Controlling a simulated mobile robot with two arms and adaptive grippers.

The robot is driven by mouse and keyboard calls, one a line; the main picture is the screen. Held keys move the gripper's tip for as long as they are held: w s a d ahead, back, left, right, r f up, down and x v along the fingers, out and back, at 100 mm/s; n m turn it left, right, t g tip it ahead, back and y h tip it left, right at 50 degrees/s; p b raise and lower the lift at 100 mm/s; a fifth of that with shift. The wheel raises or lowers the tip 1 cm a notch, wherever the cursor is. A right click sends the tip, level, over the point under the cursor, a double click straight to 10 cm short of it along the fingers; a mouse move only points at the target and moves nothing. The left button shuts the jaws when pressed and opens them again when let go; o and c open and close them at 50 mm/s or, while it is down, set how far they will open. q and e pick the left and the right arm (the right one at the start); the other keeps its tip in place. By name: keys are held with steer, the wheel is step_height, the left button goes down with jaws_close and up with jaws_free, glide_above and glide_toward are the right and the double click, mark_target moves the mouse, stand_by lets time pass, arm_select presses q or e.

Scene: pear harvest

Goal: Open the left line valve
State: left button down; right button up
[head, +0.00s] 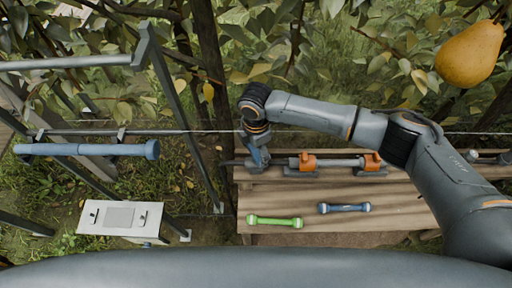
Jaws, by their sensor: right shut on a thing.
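A grey pipe line (338,163) runs along the back of a wooden bench (400,205), with two orange fittings, one near the middle (307,162) and one farther right (372,162). My right arm reaches in from the right above the line. My right gripper (257,150) points down at the line's left end and is shut on a small part there, which appears to be the left line valve. The fingers and wrist hide most of that part, so its handle angle cannot be told. My left gripper is not in view.
A green bar (275,221) and a blue bar (344,208) lie on the bench front. A grey metal frame stands at the left with a blue tube (88,149) and a white panel (120,219). A pear (469,54) hangs at the upper right. Trunks and leaves fill the back.

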mark_target(256, 152)
steer(key=n, duration=0.6)
steer(key=shift+n, duration=0.3)
steer(key=n, duration=0.5)
steer(key=shift+n, duration=0.4)
steer(key=o, duration=1.1)
steer(key=shift+o, duration=0.2)
step_height(256, 152, up, 12)
